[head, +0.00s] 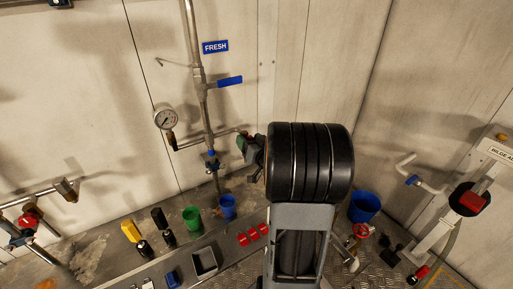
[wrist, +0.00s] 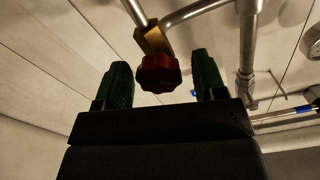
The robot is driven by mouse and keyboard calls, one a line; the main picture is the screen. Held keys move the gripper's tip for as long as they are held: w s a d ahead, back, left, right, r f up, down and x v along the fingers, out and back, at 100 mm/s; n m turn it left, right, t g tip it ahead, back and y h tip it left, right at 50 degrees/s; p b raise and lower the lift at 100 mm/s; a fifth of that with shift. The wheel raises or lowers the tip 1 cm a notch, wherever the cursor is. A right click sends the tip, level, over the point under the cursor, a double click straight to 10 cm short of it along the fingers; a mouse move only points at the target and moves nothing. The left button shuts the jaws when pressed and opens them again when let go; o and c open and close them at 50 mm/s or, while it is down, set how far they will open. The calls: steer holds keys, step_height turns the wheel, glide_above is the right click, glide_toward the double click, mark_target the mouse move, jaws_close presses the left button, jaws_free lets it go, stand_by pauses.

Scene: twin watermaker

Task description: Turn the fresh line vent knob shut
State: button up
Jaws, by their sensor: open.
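The red vent knob (wrist: 158,73) sits on a brass fitting (wrist: 152,37) at the end of a side pipe in the wrist view. My gripper (wrist: 163,66) is open, with one green finger on each side of the knob and a visible gap to each. I cannot tell how deep the knob lies between the fingers. In the head view my gripper (head: 246,146) is at the end of the fresh line's branch pipe (head: 208,139), below right of the FRESH sign (head: 215,46). The knob is hidden there behind my gripper and arm.
A blue lever (head: 229,81) and a pressure gauge (head: 166,119) are on the fresh line. Another red knob (head: 27,220) is at far left. Green (head: 192,217) and blue (head: 228,206) cups stand on the bench below. A blue bucket (head: 364,207) stands right of my arm.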

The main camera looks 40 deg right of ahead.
steer(key=s+a+b, duration=0.2)
steer(key=s+b, duration=0.7)
steer(key=s, duration=0.4)
steer(key=shift+s, duration=0.2)
steer(key=shift+w+d, duration=0.1)
